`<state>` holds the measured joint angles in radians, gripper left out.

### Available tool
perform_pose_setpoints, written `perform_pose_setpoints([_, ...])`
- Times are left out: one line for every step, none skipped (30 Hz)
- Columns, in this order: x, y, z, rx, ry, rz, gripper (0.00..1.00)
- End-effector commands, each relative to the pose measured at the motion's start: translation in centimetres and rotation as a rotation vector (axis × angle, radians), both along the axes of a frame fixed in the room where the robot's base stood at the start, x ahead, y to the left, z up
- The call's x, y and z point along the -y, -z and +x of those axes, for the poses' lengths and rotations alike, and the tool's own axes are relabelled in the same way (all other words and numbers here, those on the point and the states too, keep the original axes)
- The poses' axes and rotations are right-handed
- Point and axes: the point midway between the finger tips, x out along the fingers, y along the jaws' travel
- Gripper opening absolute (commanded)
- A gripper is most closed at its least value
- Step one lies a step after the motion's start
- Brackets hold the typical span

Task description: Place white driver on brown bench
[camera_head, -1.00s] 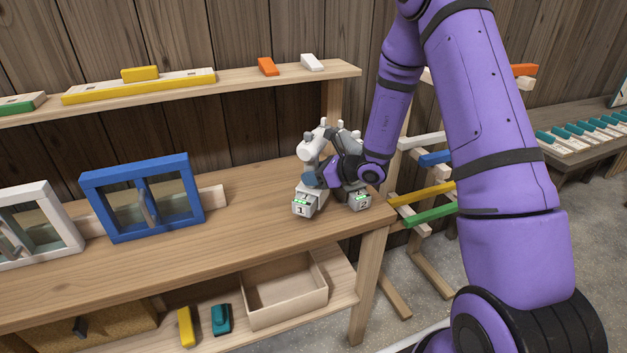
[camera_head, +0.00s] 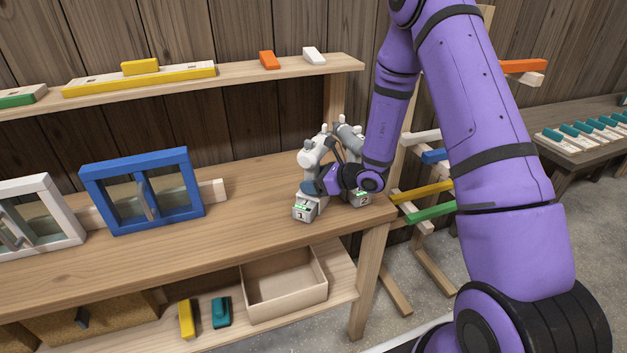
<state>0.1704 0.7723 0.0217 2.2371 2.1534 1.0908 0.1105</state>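Two power drivers stand close together at the right end of the light wooden workbench. The left one is a white driver (camera_head: 311,157) with a grey base marked 1 and a green light. The right driver (camera_head: 350,133) looks greyer, and my arm hides much of its body and base. My gripper (camera_head: 314,187) is at the handle of the white driver, from the right. Its fingers are small and partly hidden, so I cannot tell whether they are closed on it. A brown bench (camera_head: 567,166) stands at the far right, partly behind my arm.
Rows of teal-and-white pieces (camera_head: 590,130) lie on the brown bench. A rack with coloured bars (camera_head: 430,190) stands between the benches. A blue frame (camera_head: 143,190) stands on the workbench (camera_head: 245,212), under a wall shelf (camera_head: 240,77). An open box (camera_head: 285,285) sits below.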

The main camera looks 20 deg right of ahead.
Motion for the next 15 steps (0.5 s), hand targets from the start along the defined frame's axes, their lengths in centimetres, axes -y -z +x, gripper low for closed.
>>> perform_pose_setpoints([0.0,0.0,0.0,0.0,0.0,0.0,0.68])
perform_pose_setpoints([0.0,0.0,0.0,0.0,0.0,0.0,0.68])
perform_pose_setpoints([0.0,0.0,0.0,0.0,0.0,0.0,0.68])
perform_pose_setpoints([0.0,0.0,0.0,0.0,0.0,0.0,0.68])
perform_pose_setpoints([0.0,-0.1,0.0,0.001,0.0,-0.001,0.68])
perform_pose_setpoints([0.0,-0.3,0.0,0.001,0.0,0.0,0.68])
perform_pose_setpoints([0.2,-0.3,-0.1,0.0,0.001,0.0,0.68])
perform_pose_setpoints([0.4,-0.4,-0.3,0.0,0.001,0.0,0.68])
perform_pose_setpoints([0.7,-0.5,-0.6,0.0,0.001,-0.001,0.68])
perform_pose_setpoints([1.0,-0.7,-0.9,0.0,0.001,-0.001,0.68])
perform_pose_setpoints([1.3,-0.9,-1.1,0.0,0.003,-0.002,0.68])
perform_pose_setpoints([1.8,-1.2,-1.6,0.001,0.004,-0.001,0.68])
perform_pose_setpoints([2.1,-1.4,-2.0,0.001,0.003,-0.001,0.68])
perform_pose_setpoints([2.5,-1.7,-2.4,0.001,0.003,-0.001,0.68])
perform_pose_setpoints([3.1,-2.0,-2.9,0.0,0.004,0.0,0.68])
